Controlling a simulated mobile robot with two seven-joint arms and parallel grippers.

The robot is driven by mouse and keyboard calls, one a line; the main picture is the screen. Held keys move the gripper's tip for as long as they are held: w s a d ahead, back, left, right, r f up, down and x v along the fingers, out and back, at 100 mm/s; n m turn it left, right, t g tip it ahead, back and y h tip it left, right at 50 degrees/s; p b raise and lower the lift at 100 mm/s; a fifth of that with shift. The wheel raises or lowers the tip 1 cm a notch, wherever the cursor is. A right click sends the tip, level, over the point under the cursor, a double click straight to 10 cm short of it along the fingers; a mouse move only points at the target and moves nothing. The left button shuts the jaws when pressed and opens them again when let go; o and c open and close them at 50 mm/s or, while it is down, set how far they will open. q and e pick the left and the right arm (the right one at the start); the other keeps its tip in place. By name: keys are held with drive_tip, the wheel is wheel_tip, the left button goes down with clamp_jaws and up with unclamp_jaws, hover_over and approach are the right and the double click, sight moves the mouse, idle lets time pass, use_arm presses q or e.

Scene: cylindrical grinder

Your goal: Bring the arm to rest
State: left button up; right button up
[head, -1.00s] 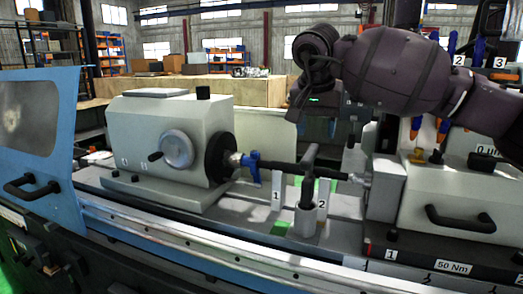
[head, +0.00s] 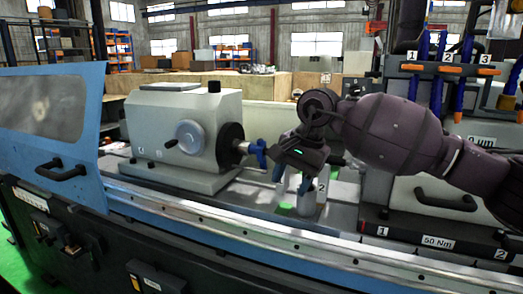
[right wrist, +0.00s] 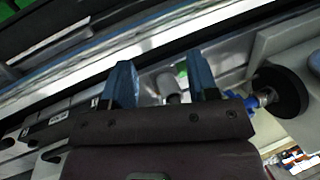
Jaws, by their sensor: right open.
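My right arm (head: 390,130) is dark purple and reaches in from the right, over the bed of the grinder. My right gripper (head: 291,180) points down in front of the grey headstock's chuck side. In the right wrist view the two blue fingers (right wrist: 161,82) stand apart with nothing held between them. My left gripper is not in view.
The grey headstock (head: 180,130) with a handwheel stands on the left, with a blue clamp (head: 256,152) on its right. A blue door panel (head: 50,120) with a black handle stands open at far left.

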drive_tip(key=s+a+f+m+g+y, duration=0.4)
drive_tip(key=s+a+f+m+y, duration=0.6)
drive_tip(key=y, duration=0.3)
drive_tip(key=s+d+f+n+t+h, duration=0.1)
drive_tip(key=d+f+n+t+h, duration=0.1)
drive_tip(key=d+f+n+t, duration=0.65)
drive_tip(key=s+d+f+n+t+h, duration=0.1)
drive_tip(key=d+f+n+t+h, duration=0.3)
drive_tip(key=n, duration=1)
drive_tip(key=s+d+f+n+t, duration=0.1)
drive_tip(key=d+f+n+t, duration=0.35)
drive_tip(key=n+t, duration=0.55)
drive_tip(key=s+d+f+m+g+h, duration=0.4)
drive_tip(key=s+d+f+m+h, duration=0.1)
drive_tip(key=s+d+f+m, duration=0.2)
drive_tip(key=s+d+f+m+g+h, duration=0.4)
drive_tip(key=s+d+f+m, duration=0.3)
drive_tip(key=s, duration=0.5)
wheel_tip(320, 180, down, 3)
drive_tip(key=shift+s+d+r+m+h, duration=0.15)
drive_tip(key=shift+s+m+h, duration=0.15)
drive_tip(key=shift+m+h, duration=0.45)
drive_tip(key=shift+c, duration=1.1)
